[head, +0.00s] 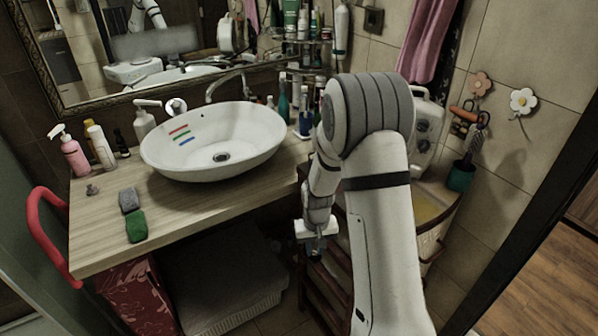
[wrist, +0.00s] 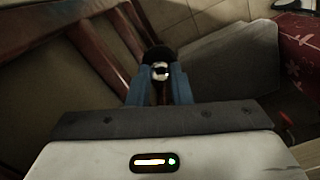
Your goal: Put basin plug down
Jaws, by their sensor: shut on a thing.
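My gripper (head: 316,243) hangs low in front of the counter, to the right of the basin and below the counter top. In the wrist view, its two blue fingers (wrist: 159,78) are shut on a small dark round thing with a shiny middle, which I take as the basin plug (wrist: 161,54). The fingers hide part of it, and it is too small to make out in the head view. The white oval basin (head: 185,168) stands on the wooden counter (head: 180,205). Its drain (head: 221,157) shows as a dark spot.
A grey sponge (head: 129,200), a green sponge (head: 136,226) and a small grey object (head: 92,189) lie on the counter's left part. Bottles stand behind them. A red rail (head: 48,230) curves at the left edge.

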